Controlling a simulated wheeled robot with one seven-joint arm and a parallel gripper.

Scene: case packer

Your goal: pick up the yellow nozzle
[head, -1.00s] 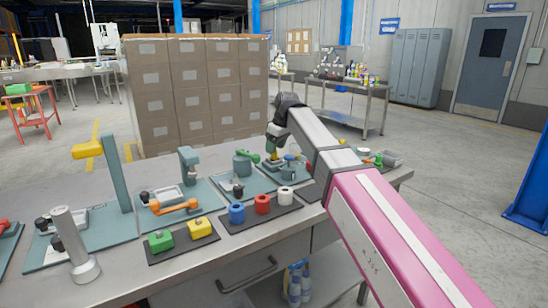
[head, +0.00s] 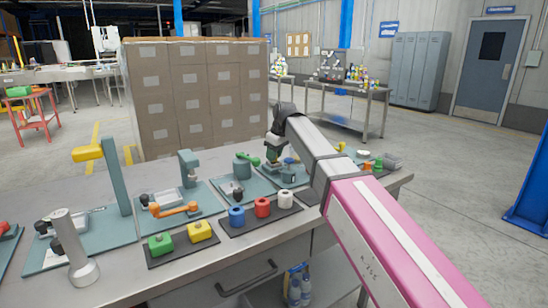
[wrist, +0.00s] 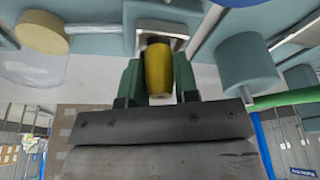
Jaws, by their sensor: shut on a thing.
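The yellow nozzle (wrist: 158,72) is between the two green fingers of my gripper (wrist: 159,80) in the wrist view. My gripper is shut on it. The nozzle's dark end points at a grey-teal block with a pale square opening (wrist: 176,42); I cannot tell whether the two touch. In the head view my gripper (head: 275,157) is low over a teal board at the far side of the bench, beside a teal cylinder with a green handle (head: 242,166). The nozzle is not clearly visible there.
The bench (head: 225,262) carries several teal boards with fixtures. Green and yellow blocks (head: 200,231) and blue, red and white rolls (head: 262,208) stand on dark mats in front. Stacked cartons (head: 195,95) rise behind the bench. Small parts lie near a grey tray (head: 392,161) at right.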

